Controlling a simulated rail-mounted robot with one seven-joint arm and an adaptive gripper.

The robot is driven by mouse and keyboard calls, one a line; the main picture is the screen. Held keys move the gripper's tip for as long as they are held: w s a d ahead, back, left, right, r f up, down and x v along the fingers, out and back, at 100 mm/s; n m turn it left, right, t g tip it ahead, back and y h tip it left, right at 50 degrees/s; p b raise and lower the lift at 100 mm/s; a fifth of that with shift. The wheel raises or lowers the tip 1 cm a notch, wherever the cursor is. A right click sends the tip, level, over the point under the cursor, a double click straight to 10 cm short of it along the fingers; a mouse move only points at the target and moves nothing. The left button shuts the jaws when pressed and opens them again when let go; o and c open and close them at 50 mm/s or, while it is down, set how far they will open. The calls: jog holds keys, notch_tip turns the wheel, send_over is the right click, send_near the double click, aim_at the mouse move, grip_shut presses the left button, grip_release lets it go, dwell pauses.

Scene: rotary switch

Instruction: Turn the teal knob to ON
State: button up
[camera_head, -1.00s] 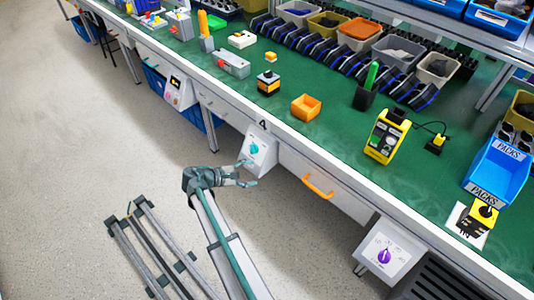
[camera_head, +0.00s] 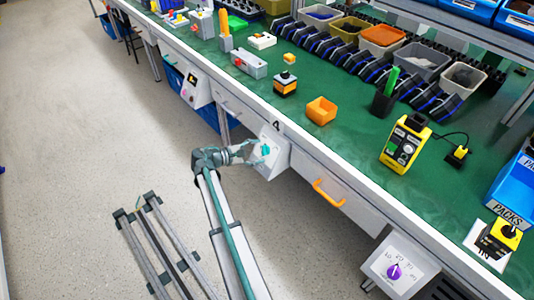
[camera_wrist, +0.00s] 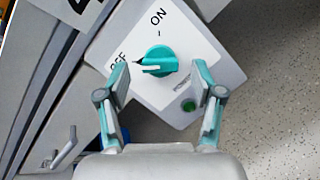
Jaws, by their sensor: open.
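The teal knob (camera_wrist: 158,62) sits on a white panel box (camera_wrist: 192,42) on the front of the bench, marked OFF, ON and POWER. A green button or lamp (camera_wrist: 189,105) is near the POWER label. My gripper (camera_wrist: 160,88) is open, with its two teal-grey fingers on either side of the knob's near side, apart from it as far as I can tell. In the head view my gripper (camera_head: 254,152) is at the panel box (camera_head: 274,160) and partly covers the knob (camera_head: 266,149).
A second panel with a purple knob (camera_head: 394,271) hangs farther right. A drawer with an orange handle (camera_head: 328,194) lies between the two panels. The floor in front of the bench is open.

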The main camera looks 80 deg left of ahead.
jog(key=shift+w+a+f, duration=0.25)
jog(key=shift+w, duration=0.4)
jog(key=shift+c, duration=0.4)
jog(key=c, duration=1.1)
jog(key=shift+o, duration=0.2)
